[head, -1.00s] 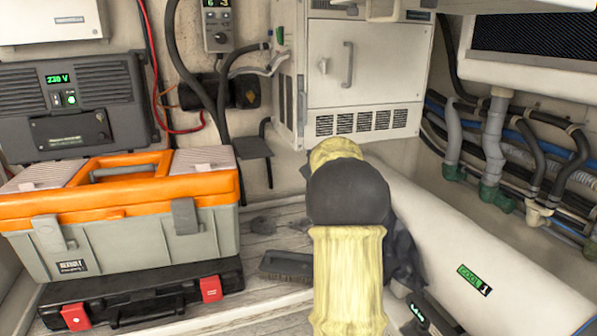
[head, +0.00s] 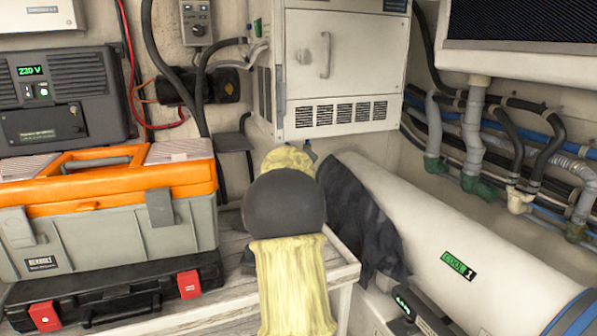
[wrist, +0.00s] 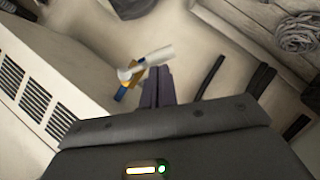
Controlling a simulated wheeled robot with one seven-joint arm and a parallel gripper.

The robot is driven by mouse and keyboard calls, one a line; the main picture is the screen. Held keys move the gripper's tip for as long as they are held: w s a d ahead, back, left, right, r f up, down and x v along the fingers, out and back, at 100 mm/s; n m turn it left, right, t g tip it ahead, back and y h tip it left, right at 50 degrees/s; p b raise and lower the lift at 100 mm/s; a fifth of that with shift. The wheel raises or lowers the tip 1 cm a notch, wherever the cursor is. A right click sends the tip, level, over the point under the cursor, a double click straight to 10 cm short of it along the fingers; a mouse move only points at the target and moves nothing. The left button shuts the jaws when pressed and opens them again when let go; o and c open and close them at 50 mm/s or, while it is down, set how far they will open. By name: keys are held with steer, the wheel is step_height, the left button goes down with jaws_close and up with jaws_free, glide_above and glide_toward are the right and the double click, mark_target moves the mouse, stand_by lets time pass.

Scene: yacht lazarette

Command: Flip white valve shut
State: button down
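In the wrist view a small valve with a white lever (wrist: 154,58) shows near the middle, with brass-coloured and blue parts beside it. My gripper (wrist: 157,72) has its two dark fingers together, with no clear gap between them. Their tips are at or very near the lever's underside in the picture; I cannot tell whether they touch it. In the head view I cannot make out the valve or the fingers; my yellow arm with its dark joint blocks the area in front of the cabinet.
A white vented cabinet (head: 345,65) stands behind my arm. A white cylinder (head: 430,225) with a dark cloth (head: 360,220) lies at right. An orange-lidded toolbox (head: 100,228) sits on a black case (head: 115,300) at left. Pipes (head: 475,140) line the right wall. A rope coil (wrist: 298,30) shows in the wrist view.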

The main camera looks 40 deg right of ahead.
steer(key=f+n+h+b, duration=0.1)
steer(key=b, duration=0.4)
steer(key=d+f+n+h+b, duration=0.1)
steer(key=n+b, duration=0.1)
steer(key=b, duration=0.3)
steer(key=d+f+n+h+b, duration=0.1)
steer(key=n+h+b, duration=0.1)
steer(key=b, duration=0.3)
steer(key=shift+s+t, duration=0.3)
steer(key=shift+r+b, duration=0.2)
steer(key=shift+b, duration=0.15)
steer(key=shift+s+a, duration=0.1)
steer(key=shift+a, duration=0.05)
steer(key=f+b+v, duration=0.1)
steer(key=b+v, duration=0.2)
steer(key=v, duration=1.4)
steer(key=shift+r+b, duration=0.2)
steer(key=shift+b, duration=0.15)
steer(key=shift+s, duration=0.15)
stand_by(0.6)
